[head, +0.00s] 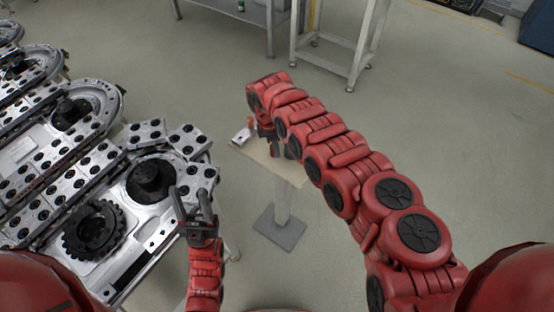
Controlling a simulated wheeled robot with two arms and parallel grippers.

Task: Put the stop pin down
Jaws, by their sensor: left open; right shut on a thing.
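My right gripper (271,148) points down over a small beige stand top (285,170), at the end of my red arm reaching in from the right. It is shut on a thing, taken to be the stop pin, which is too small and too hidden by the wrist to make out. I cannot tell whether it touches the stand top. My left gripper (192,200) is open and empty, with its two dark fingers apart beside the near right end of the metal track.
A small white block (241,137) lies on the stand top near its left corner. The ring track (60,190) with metal plates and a black gear (94,230) fills the left. A grey table frame (340,45) stands behind. Open floor lies around the stand.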

